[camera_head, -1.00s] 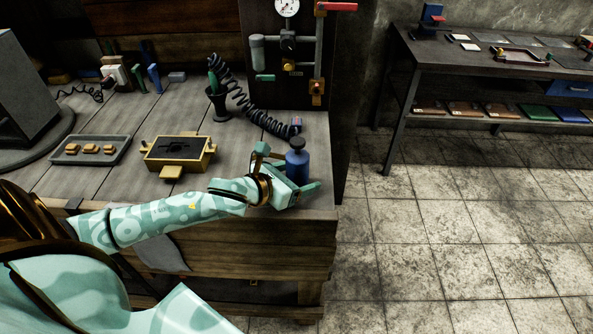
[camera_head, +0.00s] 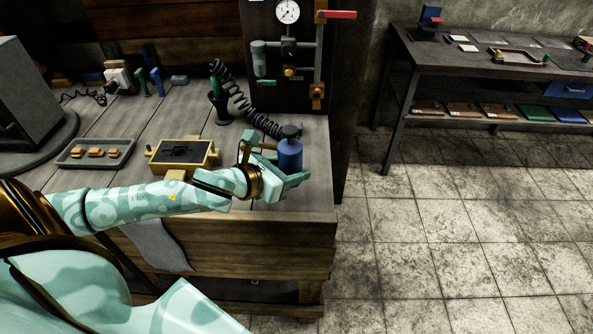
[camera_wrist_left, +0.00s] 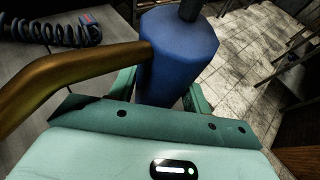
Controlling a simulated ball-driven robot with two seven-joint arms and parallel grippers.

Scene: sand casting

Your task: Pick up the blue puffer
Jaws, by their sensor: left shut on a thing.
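The blue puffer (camera_head: 290,155) is a blue bottle with a dark top, upright near the right end of the wooden workbench (camera_head: 225,205). My left gripper (camera_head: 287,171) is shut on its body, with fingers on either side. In the left wrist view the puffer (camera_wrist_left: 177,52) fills the top middle, between the green fingers (camera_wrist_left: 160,88). Its lower part is hidden behind the gripper, so I cannot tell whether it touches the bench. My right gripper is not in view.
A coiled black hose (camera_head: 240,98) lies just behind the puffer. A brass-coloured moulding box (camera_head: 157,158) and a grey tray (camera_head: 68,158) with small tan pieces stand to the left. The bench's right edge is close, with open tiled floor (camera_head: 430,230) beyond.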

